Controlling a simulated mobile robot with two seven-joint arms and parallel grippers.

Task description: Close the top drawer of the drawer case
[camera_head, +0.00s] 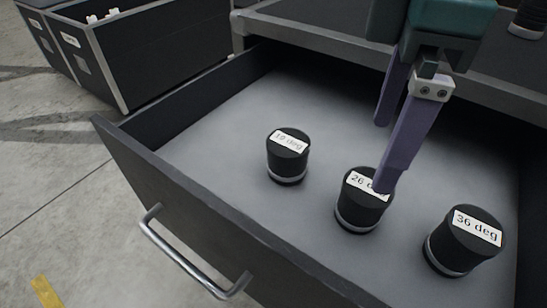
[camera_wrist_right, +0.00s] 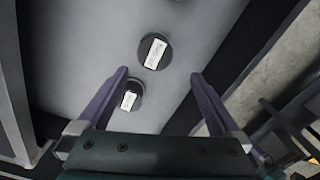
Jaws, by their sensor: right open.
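The top drawer (camera_head: 215,160) is pulled out from the drawer case (camera_head: 330,42), with its grey floor exposed. A bar handle (camera_head: 180,262) is fixed on its dark front. My right gripper (camera_head: 385,155) is open and points down over the inside of the drawer, behind the front panel. One fingertip overlaps the middle black cylinder's label in the head view; I cannot tell if they touch. The wrist view shows the open fingers (camera_wrist_right: 159,75) over the drawer floor (camera_wrist_right: 80,50), with nothing held between them. My left gripper is not in view.
Inside the drawer stand three upright black cylinders: one at left (camera_head: 287,158), one labelled "26 deg" (camera_head: 357,210) and one labelled "36 deg" (camera_head: 462,245). Dark totes (camera_head: 150,50) stand at the back left. Concrete floor (camera_head: 70,200) is clear left of the drawer.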

